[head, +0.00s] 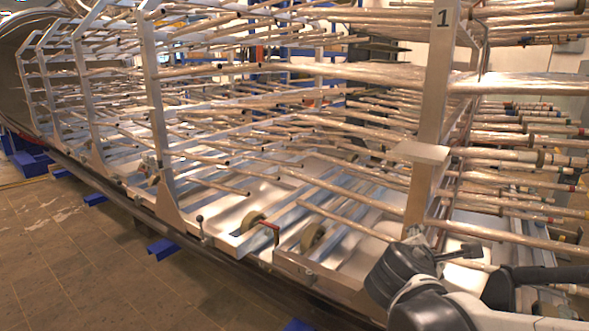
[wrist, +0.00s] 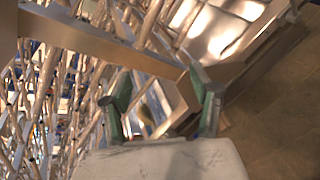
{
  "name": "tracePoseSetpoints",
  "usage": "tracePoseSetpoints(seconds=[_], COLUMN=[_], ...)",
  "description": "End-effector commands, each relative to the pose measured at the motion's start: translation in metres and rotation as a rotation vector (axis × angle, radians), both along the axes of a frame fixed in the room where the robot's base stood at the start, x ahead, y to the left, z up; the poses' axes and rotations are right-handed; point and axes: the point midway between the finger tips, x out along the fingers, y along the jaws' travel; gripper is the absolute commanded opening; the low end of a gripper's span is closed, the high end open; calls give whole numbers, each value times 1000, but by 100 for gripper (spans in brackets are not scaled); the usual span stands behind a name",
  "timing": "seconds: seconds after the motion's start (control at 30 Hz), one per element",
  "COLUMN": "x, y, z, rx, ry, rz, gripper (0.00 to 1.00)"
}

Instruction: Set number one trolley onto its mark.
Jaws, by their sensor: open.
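The number one trolley is a metal frame whose post (head: 432,110) bears a black "1" plate near its top, at the right of the head view. Long foil-wrapped tubes run through the frame. My gripper (head: 463,252) is at the lower right, close beside the foot of this post. In the wrist view my gripper (wrist: 157,72) has its two green fingers spread apart, with nothing clamped between them. A flat metal beam (wrist: 95,40) crosses beyond the fingers and ends near the right one; contact cannot be told. I cannot make out the mark.
Further frame posts (head: 155,95) stand in a row toward the round chamber opening (head: 12,70). Wheels (head: 313,238) and a red lever (head: 270,229) sit low on the metal bed. Tube ends crowd the right side. The tiled floor (head: 85,255) at left is mostly clear.

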Motion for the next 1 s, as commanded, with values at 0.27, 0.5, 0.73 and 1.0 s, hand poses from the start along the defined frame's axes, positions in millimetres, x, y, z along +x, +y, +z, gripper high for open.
tracePoseSetpoints(seconds=[0.27,0.5,0.73,1.0], x=[-69,-124,-156,-163], y=[12,47,78,87], z=[-30,-47,-50,-50], rx=[709,1276,1616,1696], ry=[-156,-258,-301,-308], rz=[-299,-635,-892,-961], gripper=[59,59,59,59])
